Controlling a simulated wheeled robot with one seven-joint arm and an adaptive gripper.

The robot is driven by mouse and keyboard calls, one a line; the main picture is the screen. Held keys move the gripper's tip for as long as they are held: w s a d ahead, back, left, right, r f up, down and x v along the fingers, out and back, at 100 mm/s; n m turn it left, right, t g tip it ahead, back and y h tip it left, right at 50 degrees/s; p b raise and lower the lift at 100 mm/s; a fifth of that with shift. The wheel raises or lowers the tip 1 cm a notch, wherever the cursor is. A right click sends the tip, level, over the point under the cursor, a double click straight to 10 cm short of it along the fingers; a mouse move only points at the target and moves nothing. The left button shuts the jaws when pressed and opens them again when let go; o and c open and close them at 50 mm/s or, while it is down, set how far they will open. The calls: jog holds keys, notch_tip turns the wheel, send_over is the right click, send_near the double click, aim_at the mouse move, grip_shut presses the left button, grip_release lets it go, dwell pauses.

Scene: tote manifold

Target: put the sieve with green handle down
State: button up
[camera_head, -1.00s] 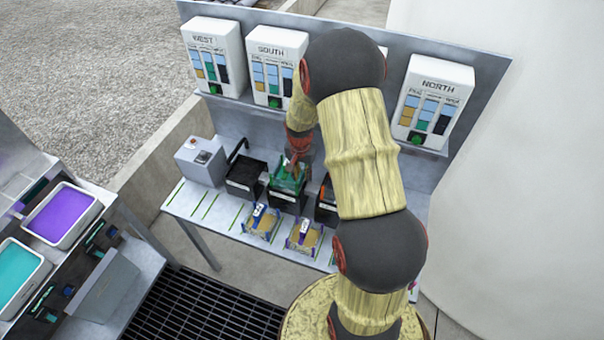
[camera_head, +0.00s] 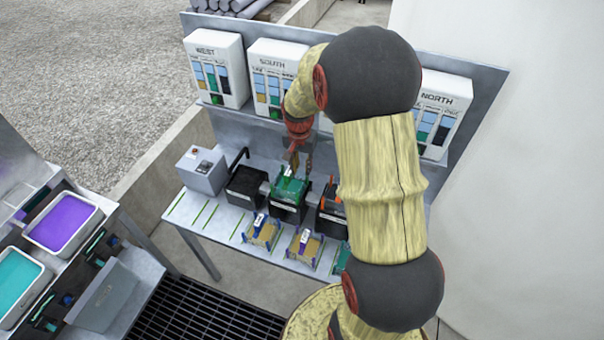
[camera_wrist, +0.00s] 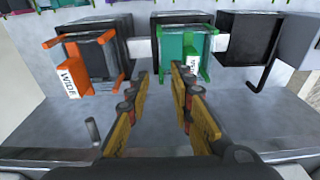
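The sieve with green handle (camera_head: 291,186) sits in the top of a black box (camera_head: 288,212) on the bench, with a white label on it. In the wrist view the green sieve (camera_wrist: 176,57) shows at the upper middle, seated on its dark box. My gripper (camera_head: 297,158) is above and behind the sieve in the head view. In the wrist view my gripper (camera_wrist: 160,80) has its two fingers spread apart with nothing between them. The fingertips are close to the near edge of the sieve; whether they touch it is hard to tell.
An orange-handled sieve (camera_wrist: 82,65) sits on the neighbouring box. A black box with a crank (camera_head: 246,187) and a grey control box (camera_head: 202,170) stand left. Small framed trays (camera_head: 262,232) lie in front. The panel with white dispensers (camera_head: 216,68) rises behind the bench.

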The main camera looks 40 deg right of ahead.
jog(key=s+a+r+n+t, duration=0.1)
jog(key=s+a+r+n, duration=0.2)
jog(key=a+r, duration=0.4)
jog(key=s+a+r+n+t, duration=0.1)
jog(key=s+a+r+n, duration=0.15)
jog(key=a+r, duration=0.55)
jog(key=s+a+r+n+t, duration=0.1)
jog(key=s+a+r+n, duration=0.2)
jog(key=s, duration=0.4)
jog(key=s+a+r+n+t+y, duration=0.1)
jog(key=s+a+r+n, duration=0.2)
jog(key=s+a+r, duration=0.2)
jog(key=s, duration=0.2)
jog(key=shift+s+a+r+t, duration=0.15)
jog(key=shift+s+r+t, duration=0.05)
jog(key=shift+s+t, duration=0.2)
jog(key=shift+f+n, duration=0.1)
jog(key=shift+n, duration=0.15)
notch_tip(320, 180, down, 11)
jog(key=b, duration=1)
jog(key=shift+r+b, duration=0.2)
jog(key=shift+b, duration=0.2)
